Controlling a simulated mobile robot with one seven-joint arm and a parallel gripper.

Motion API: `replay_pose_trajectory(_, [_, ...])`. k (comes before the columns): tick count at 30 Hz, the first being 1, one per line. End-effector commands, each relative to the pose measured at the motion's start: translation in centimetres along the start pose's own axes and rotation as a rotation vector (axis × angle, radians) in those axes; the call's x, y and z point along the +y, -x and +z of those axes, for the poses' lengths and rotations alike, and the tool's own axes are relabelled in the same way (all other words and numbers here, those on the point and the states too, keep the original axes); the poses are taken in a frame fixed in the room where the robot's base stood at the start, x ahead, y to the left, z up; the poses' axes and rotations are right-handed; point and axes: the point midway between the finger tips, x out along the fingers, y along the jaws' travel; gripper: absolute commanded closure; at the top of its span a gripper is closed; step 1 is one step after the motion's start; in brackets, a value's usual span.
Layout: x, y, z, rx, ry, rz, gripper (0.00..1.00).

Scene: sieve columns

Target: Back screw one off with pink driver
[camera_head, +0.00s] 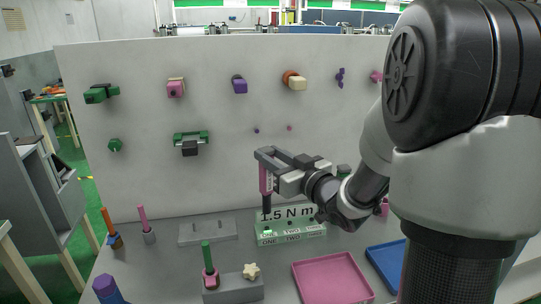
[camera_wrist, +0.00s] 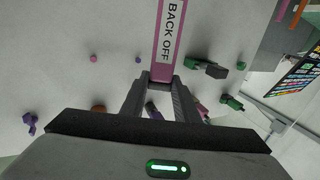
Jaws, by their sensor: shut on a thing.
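My gripper (camera_head: 266,160) is shut on the pink driver (camera_head: 265,181), which it holds upright with its dark shaft pointing down. In the wrist view the driver (camera_wrist: 168,45) shows the words "BACK OFF" between my fingers (camera_wrist: 160,85). The pale green block (camera_head: 288,240) stands on the grey bench below, with a "1.5 N m" sign and small labels that look like "ONE" and "TWO". The driver's lower end is over the block's left part, by label ONE. I cannot tell whether its tip touches a screw; the screw heads are too small to make out.
A pink tray (camera_head: 333,281) and blue tray (camera_head: 386,262) lie to the right. An upright panel (camera_head: 230,135) with several fittings stands behind.

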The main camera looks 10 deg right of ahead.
Motion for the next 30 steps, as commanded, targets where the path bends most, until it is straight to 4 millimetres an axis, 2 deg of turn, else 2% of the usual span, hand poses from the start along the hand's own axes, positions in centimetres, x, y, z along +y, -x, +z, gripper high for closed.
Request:
replay_pose_trajectory(8, [0.0,0.0,0.1,0.002,0.001,0.000,1.00])
replay_pose_trajectory(24, [0.0,-0.1,4.3,0.002,0.001,0.000,1.00])
replay_pose_trajectory(30, [0.0,-0.1,4.7,0.002,0.001,0.000,1.00])
